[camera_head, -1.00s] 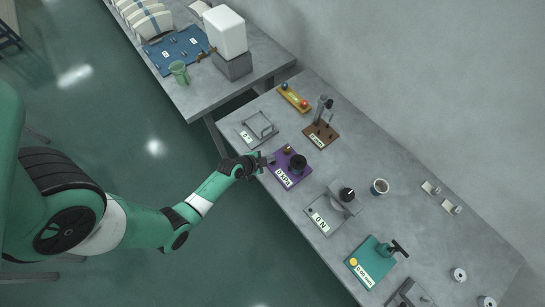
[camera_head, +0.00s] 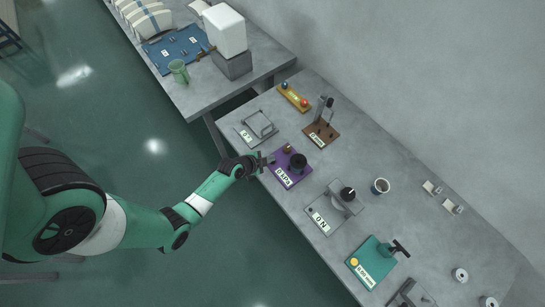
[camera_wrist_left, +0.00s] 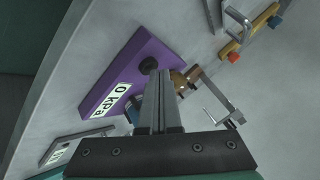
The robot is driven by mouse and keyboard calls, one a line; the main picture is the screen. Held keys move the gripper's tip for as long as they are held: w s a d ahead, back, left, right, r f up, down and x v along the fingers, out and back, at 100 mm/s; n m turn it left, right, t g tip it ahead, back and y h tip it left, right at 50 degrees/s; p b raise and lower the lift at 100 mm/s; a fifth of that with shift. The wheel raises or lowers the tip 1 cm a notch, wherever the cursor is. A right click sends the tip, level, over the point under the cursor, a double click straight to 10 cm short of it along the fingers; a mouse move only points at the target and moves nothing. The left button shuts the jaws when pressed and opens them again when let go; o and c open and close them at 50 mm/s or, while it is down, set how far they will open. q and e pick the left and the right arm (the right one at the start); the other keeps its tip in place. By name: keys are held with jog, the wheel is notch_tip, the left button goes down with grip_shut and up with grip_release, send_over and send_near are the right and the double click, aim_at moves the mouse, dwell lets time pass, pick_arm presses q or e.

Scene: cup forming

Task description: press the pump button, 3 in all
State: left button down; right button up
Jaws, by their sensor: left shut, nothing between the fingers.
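The pump is a purple plate (camera_head: 278,155) with a kPa label, a black round part (camera_head: 298,161) and a small brass-brown part (camera_head: 287,148). In the left wrist view the purple plate (camera_wrist_left: 123,73) has a label (camera_wrist_left: 110,100) that reads 0 kPa. A black round button (camera_wrist_left: 148,65) sits on it. My left gripper (camera_head: 268,160) is shut and empty at the plate's left edge. In the left wrist view its fingertips (camera_wrist_left: 157,76) are right by the button; I cannot tell whether they touch it. The fingers hide part of the plate. My right gripper is not in view.
A grey plate with a frame (camera_head: 258,125), a brown stand (camera_head: 321,134), a grey ON plate (camera_head: 323,213) with a black knob (camera_head: 348,194) and a teal plate (camera_head: 372,262) surround the pump. The bench's right middle is mostly clear.

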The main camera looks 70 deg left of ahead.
pick_arm(q)
jog(key=shift+f, duration=0.15)
dwell(0.3)
jog(key=shift+r+p, duration=0.8)
jog(key=shift+r, duration=0.15)
notch_tip(320, 180, up, 5)
jog(key=p, duration=0.4)
jog(key=shift+d, duration=0.1)
dwell(0.4)
